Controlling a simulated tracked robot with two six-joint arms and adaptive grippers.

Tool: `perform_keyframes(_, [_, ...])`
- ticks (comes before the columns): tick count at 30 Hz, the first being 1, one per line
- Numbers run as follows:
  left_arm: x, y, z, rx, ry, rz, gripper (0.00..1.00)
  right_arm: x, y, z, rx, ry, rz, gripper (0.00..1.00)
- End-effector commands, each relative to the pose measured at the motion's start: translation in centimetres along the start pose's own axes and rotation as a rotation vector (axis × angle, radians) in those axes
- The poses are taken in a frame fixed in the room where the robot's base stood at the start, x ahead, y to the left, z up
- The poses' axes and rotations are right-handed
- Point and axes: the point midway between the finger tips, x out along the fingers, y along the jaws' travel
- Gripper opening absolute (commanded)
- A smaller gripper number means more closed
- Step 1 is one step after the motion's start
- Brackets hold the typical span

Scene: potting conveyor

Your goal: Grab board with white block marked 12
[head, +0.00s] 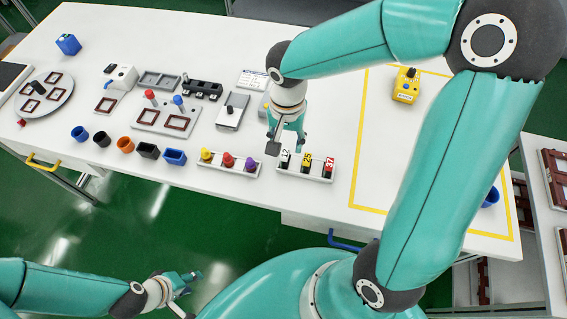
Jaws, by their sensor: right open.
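A small light board (318,177) lies near the front edge of the white table. It carries a white block marked 12 (285,156), a yellow block marked 25 (306,160) and a red block marked 37 (329,165), in a row from left to right. My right gripper (286,144) points down right at the 12 end of the board, its fingers apart. I cannot tell whether it touches the block. My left gripper (190,287) is off the table at the lower left, over the green floor, open and empty.
Beside the board, a rack (240,171) holds yellow, red and purple knobs. Several coloured cups, such as the blue one (175,157), line the front edge to the left. A yellow box (406,86) stands inside the yellow-taped area, which has free room.

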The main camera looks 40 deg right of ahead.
Motion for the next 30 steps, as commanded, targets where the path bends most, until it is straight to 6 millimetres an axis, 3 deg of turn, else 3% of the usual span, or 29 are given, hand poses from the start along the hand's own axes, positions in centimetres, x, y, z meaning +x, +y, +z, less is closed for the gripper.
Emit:
perform_keyframes(8, [1.0,-0.4,0.0,0.0,0.0,0.0,0.4,1.8,-0.1,0.0,-0.001,-0.002,0.002,0.48])
perform_keyframes(16, [3.2,-1.1,0.0,0.0,0.0,0.0,0.4,5.6,-0.5,0.0,-0.002,-0.001,0.001,0.48])
perform_keyframes(25, [3.2,-1.2,0.0,0.0,0.0,0.0,0.4,5.9,-0.5,0.0,-0.001,0.0,0.0,0.48])
perform_keyframes(30, [3.2,-1.2,0.0,0.0,0.0,0.0,0.4,5.9,-0.5,0.0,-0.001,0.0,0.0,0.21])
